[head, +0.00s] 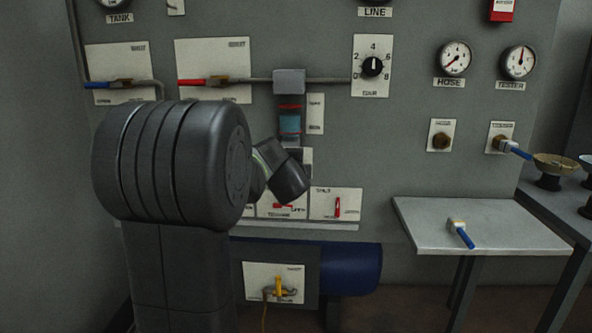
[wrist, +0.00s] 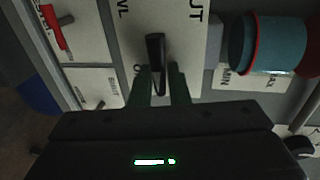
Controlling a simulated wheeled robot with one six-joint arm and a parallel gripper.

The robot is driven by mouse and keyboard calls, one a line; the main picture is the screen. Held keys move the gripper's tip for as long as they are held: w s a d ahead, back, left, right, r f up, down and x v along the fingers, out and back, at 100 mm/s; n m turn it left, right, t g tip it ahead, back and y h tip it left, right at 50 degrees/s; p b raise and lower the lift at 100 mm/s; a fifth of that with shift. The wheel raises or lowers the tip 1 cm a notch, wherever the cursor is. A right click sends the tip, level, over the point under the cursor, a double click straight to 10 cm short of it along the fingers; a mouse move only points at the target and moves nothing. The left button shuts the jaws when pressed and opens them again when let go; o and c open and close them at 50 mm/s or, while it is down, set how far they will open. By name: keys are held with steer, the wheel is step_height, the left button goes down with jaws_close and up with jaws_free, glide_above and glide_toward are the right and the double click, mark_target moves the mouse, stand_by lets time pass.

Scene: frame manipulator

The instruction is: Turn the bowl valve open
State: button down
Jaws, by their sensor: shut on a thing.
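The bowl valve's black lever (wrist: 155,48) stands out from a pale plate (wrist: 184,40) in the wrist view. The plate's lettering is partly cut off and reads sideways. My gripper (wrist: 160,80) is shut on the lever, one green finger on each side. In the head view my arm hides the lever and my fingers. The filter bowl (head: 290,122), a teal cylinder with red rings, hangs under a grey block in the head view. It also shows at the right of the wrist view (wrist: 275,45).
A red lever (wrist: 58,28) sits on a neighbouring plate, left in the wrist view. Red-handled (head: 205,82) and blue-handled (head: 107,83) valves are on the panel's upper left. A side table (head: 425,228) holds a blue-handled tool (head: 461,232). A blue tank (head: 352,268) is low down.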

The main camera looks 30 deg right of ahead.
stand_by(0.3)
steer(key=c, duration=1.8)
jaws_free()
steer(key=shift+o, duration=0.2)
steer(key=shift+s, duration=0.1)
steer(key=p+v, duration=0.1)
steer(key=v, duration=1.2)
steer(key=shift+s, duration=0.35)
steer(key=shift+w, duration=0.1)
steer(key=b+x, duration=0.1)
steer(key=x, duration=1.2)
steer(key=shift+w, duration=0.35)
